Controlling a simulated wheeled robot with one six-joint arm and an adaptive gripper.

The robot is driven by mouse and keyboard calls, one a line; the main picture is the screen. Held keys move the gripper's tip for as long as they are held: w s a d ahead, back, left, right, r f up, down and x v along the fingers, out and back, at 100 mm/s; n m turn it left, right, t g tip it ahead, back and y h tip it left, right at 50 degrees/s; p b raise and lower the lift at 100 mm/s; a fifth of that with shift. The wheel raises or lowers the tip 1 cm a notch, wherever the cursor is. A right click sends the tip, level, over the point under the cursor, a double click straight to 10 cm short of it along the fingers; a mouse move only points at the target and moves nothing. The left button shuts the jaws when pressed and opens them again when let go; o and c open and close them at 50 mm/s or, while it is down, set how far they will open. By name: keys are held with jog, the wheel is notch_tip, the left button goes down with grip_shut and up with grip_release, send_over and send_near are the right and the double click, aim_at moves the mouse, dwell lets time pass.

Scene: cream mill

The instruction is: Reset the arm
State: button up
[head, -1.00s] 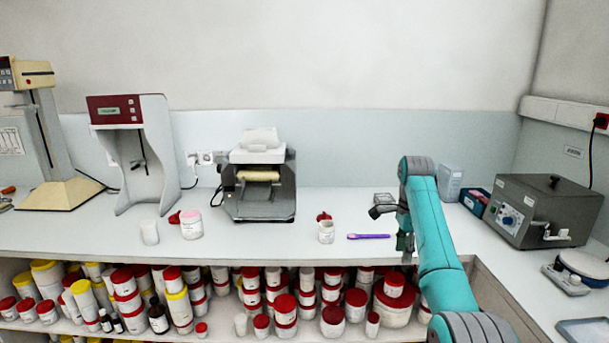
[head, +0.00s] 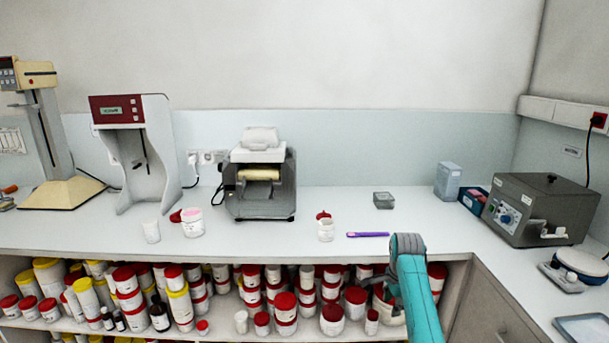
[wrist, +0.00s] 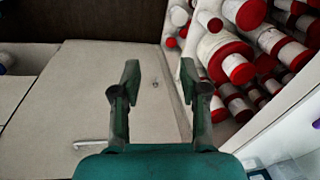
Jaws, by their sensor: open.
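My gripper (wrist: 157,85) shows in the wrist view with its two dark green fingers apart and nothing between them. Behind the fingers are a pale cabinet front and the shelf of red-lidded jars.
On the bench (head: 330,205) stand a small open jar (head: 325,230), a purple spatula (head: 367,235), a small grey box (head: 383,200) and a roller mill (head: 262,180). Several jars fill the shelf below. A grey machine (head: 540,210) stands at right.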

jog(key=s+a+f+n+t, duration=0.1)
jog(key=s+f+n+t, duration=0.1)
jog(key=s+f, duration=0.6)
jog(key=s+a+f+n+t, duration=0.15)
jog(key=s+f, duration=0.25)
jog(key=f, duration=0.9)
jog(key=s+a+f+n+t, duration=0.15)
jog(key=s+f, duration=0.25)
jog(key=s, duration=0.6)
jog(key=s+a+f+n+t, duration=0.1)
jog(key=s+f+n, duration=0.2)
jog(key=s, duration=0.8)
jog(key=s+a+r+n+t, duration=0.15)
jog(key=s+r, duration=0.25)
jog(key=s, duration=0.6)
jog(key=s+r+n+t, duration=0.2)
jog(key=s+r, duration=0.3)
jog(key=s, duration=0.5)
jog(key=s+r+n+t, duration=0.1)
jog(key=s+r+n, duration=0.1)
jog(key=s+r, duration=0.4)
jog(key=s+r+n+t, duration=0.2)
jog(key=s+r, duration=0.5)
jog(key=r, duration=0.7)
jog(key=shift+s+a, duration=0.25)
